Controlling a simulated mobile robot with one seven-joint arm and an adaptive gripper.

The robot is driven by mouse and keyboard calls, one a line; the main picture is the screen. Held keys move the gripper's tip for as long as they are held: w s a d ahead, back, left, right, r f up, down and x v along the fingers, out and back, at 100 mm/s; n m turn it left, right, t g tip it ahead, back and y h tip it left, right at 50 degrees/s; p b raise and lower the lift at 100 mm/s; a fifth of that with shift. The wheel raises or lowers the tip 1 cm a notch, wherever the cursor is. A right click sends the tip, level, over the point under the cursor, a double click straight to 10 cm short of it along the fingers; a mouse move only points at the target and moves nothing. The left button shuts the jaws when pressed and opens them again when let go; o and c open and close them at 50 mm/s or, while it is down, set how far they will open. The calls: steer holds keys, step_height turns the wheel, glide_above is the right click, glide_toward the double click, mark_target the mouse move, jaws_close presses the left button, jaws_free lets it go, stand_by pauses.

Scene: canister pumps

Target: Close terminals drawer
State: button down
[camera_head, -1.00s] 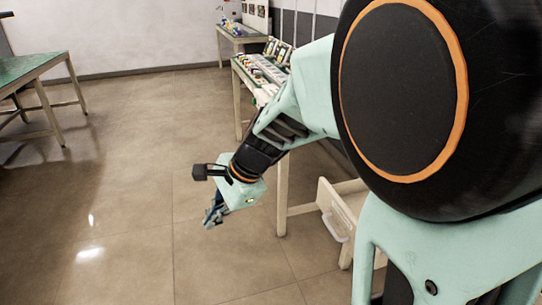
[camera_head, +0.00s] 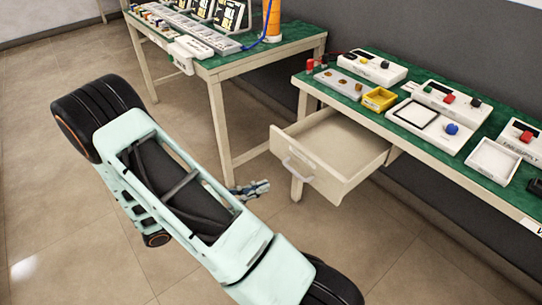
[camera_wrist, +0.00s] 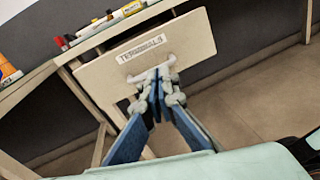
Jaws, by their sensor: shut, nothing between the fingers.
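The pale drawer (camera_head: 340,150) is pulled out from under the green-topped bench, and its inside looks empty. Its front (camera_wrist: 190,42) faces the wrist camera and bears a label reading TERMINALS (camera_wrist: 141,49). A white handle (camera_head: 298,170) sits on the front; it also shows in the wrist view (camera_wrist: 152,74). My gripper (camera_head: 264,187) is shut and empty, in front of the drawer and left of the handle in the head view. In the wrist view my gripper's blue fingertips (camera_wrist: 155,92) overlap the handle's lower side; I cannot tell whether they touch.
The bench top (camera_head: 303,77) carries white boxes with knobs, a yellow bin (camera_head: 379,99) and a white tray (camera_head: 493,160). A second bench (camera_head: 232,68) stands to the left, with an orange cylinder (camera_head: 271,18). A bench leg (camera_head: 297,188) stands beneath the drawer. Floor in front is open.

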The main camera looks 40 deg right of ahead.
steer(key=w+n+t, duration=0.2)
steer(key=w+n, duration=0.1)
steer(key=t+b, duration=0.1)
steer(key=b, duration=0.1)
glide_toward(294, 155)
steer(key=shift+n+h, duration=0.3)
steer(key=shift+h, duration=0.1)
steer(key=d, duration=0.6)
steer(key=shift+w+d+f, duration=0.25)
steer(key=shift+w+d, duration=0.05)
steer(key=shift+d, duration=0.1)
steer(key=d, duration=0.7)
steer(key=w+d, duration=0.1)
steer(key=d, duration=0.7)
steer(key=d+b, duration=0.1)
steer(key=d, duration=0.6)
steer(key=shift+w+d, duration=0.3)
steer(key=shift+w, duration=0.1)
steer(key=shift+d, duration=0.4)
steer(key=shift+r, duration=0.1)
steer(key=shift+w, duration=0.1)
